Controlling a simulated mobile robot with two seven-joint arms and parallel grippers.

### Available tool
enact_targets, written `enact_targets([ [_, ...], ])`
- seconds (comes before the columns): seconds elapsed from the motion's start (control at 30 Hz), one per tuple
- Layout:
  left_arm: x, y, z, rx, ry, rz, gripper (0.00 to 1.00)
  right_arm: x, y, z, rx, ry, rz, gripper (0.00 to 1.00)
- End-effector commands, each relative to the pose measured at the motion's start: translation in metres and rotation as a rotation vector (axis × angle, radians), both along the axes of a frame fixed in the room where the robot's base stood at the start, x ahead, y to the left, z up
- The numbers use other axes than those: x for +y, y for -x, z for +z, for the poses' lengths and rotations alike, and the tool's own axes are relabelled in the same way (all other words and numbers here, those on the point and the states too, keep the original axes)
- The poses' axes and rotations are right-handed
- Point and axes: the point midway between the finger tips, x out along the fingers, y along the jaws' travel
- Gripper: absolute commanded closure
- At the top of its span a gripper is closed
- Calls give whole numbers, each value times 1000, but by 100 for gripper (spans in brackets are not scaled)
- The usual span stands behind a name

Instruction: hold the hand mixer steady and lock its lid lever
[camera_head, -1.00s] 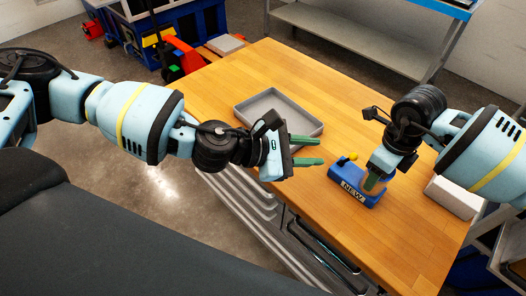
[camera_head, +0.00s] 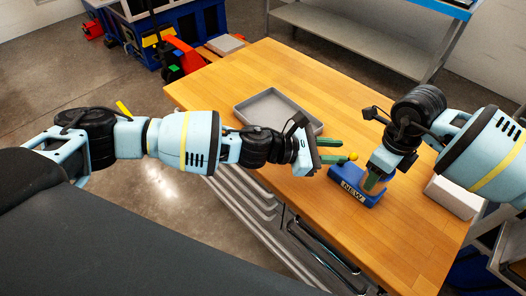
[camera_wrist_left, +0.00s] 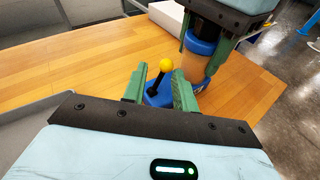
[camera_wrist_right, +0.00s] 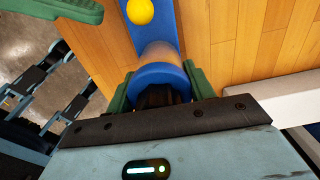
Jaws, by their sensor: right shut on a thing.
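The hand mixer (camera_head: 346,179) stands on the wooden table, with a blue base labelled NEW. Its lid lever is a black stick with a yellow knob (camera_wrist_left: 166,65). My right gripper (camera_head: 374,183) is shut on the mixer's upright round body; the right wrist view shows its green fingers on both sides of the blue and amber cylinder (camera_wrist_right: 160,57). My left gripper (camera_head: 343,150) is open beside the lever. In the left wrist view its green fingers stand on either side of the lever, with gaps to it. The cylinder is partly hidden by my right gripper in the head view.
A grey tray (camera_head: 247,106) lies on the table behind my left gripper. A white block (camera_head: 453,197) sits at the table's right side, near my right arm. The table's front right area is clear. A metal shelf (camera_head: 350,40) stands behind.

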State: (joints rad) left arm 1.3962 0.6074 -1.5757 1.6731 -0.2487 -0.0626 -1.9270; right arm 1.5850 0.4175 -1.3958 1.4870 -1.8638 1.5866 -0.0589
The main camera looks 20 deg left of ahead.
Motion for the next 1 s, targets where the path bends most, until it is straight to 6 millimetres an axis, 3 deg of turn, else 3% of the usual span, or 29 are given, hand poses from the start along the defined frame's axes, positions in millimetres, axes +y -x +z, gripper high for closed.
enact_targets([
  [0.43, 36, -18, -27, 87, 203, 37, 72, 0, 0, 1, -1, 0, 0, 82],
  [0.67, 72, 3, -33, 81, 193, 34, 72, 0, 0, 1, -1, 0, 0, 82],
  [1.0, 121, 31, -25, 80, 192, 33, 72, 0, 0, 1, -1, 0, 0, 82],
])
